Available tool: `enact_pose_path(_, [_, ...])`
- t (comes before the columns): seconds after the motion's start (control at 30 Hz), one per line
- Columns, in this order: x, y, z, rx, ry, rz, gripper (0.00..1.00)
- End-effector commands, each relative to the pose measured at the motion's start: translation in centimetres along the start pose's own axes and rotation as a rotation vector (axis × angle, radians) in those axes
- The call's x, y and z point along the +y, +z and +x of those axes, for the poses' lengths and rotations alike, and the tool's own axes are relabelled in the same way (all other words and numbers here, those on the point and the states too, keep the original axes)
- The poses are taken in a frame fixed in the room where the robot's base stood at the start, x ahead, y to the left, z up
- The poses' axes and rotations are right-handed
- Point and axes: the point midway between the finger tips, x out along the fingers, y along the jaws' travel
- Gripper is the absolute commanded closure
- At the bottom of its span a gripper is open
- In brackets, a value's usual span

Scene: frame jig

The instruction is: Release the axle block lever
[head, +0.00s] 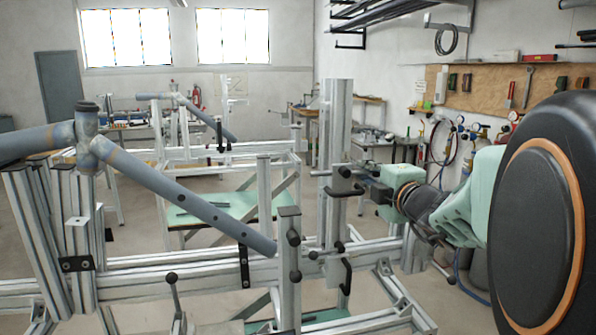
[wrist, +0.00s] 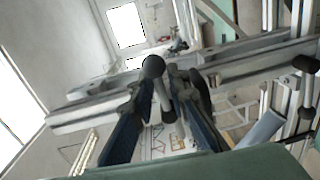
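My gripper (head: 366,179) is at the tall upright profile, its fingers pointing left toward the block on the post. A dark clamp lever (head: 345,190) sits on this block, close to the fingertips. In the wrist view, a lever with a dark ball knob (wrist: 153,67) rises between the two fingers of my gripper (wrist: 160,95). The fingers stand apart on either side of it; the right finger looks very close to the rod, and contact is unclear. I cannot tell for certain which labelled lever this is.
A grey tube frame (head: 180,196) slopes across the jig at left. A shorter post (head: 289,270) with dark knobs stands left of the tall upright (head: 336,120). A long horizontal rail (head: 210,272) runs below. Another lever (head: 172,280) stands at the front.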

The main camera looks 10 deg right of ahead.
Motion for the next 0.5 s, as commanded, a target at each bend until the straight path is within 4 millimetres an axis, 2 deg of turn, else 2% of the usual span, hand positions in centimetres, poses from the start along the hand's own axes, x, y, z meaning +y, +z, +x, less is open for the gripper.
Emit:
enact_pose_path(0.17, [0.0,0.0,0.0,0.0,0.0,0.0,0.86])
enact_pose_path(0.3, [0.0,0.0,0.0,0.0,0.0,0.0,1.0])
enact_pose_path(0.5, [0.0,0.0,0.0,0.0,0.0,0.0,1.0])
